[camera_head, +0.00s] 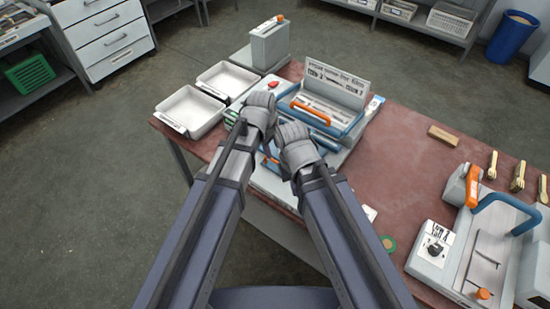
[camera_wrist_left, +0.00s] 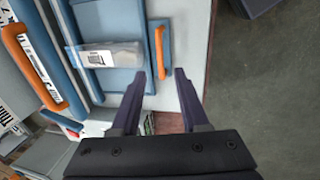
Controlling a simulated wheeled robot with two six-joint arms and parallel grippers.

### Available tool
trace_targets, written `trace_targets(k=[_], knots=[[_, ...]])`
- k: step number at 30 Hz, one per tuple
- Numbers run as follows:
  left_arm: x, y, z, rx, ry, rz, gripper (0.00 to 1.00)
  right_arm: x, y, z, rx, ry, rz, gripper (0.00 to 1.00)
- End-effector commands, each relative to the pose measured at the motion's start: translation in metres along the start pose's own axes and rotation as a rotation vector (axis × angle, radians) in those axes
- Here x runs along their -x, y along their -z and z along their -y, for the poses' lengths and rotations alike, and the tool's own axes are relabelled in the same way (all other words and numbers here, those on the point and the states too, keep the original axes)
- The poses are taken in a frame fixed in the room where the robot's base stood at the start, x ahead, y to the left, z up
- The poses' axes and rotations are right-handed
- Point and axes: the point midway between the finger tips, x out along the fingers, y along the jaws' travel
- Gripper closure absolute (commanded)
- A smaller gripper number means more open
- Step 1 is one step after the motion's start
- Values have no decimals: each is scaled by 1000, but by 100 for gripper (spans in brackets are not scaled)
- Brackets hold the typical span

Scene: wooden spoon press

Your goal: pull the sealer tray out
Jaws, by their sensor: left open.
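The sealer is a grey and blue machine with a raised lid (camera_head: 325,88) and an orange lid handle (camera_head: 311,113). In the left wrist view, its blue sealer tray (camera_wrist_left: 121,77) has an orange tray handle (camera_wrist_left: 158,50) and carries a clear-and-white packet (camera_wrist_left: 112,55). My left gripper (camera_wrist_left: 160,72) is open and empty, with the lower end of the tray handle showing between its fingertips. Contact cannot be told. In the head view my left gripper (camera_head: 257,112) and right gripper (camera_head: 294,140) hide much of the tray. The right jaws are not clear.
Two white bins (camera_head: 190,110) stand left of the sealer, with a grey container (camera_head: 269,44) behind. A wooden block (camera_head: 443,135) lies to the right. Another machine with a blue handle (camera_head: 502,210) stands at far right, near wooden utensils (camera_head: 518,177). The middle right table is mostly clear.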

Motion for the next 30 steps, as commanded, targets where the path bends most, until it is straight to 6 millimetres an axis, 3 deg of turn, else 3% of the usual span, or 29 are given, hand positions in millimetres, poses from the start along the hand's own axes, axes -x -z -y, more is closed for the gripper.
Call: trace_targets(k=[18,30], knots=[[-70,0,1,-3,1,0,55,-68,4,6,-1,0,0,100],[-75,0,0,-2,1,0,55,-73,4,7,-1,0,0,100]])
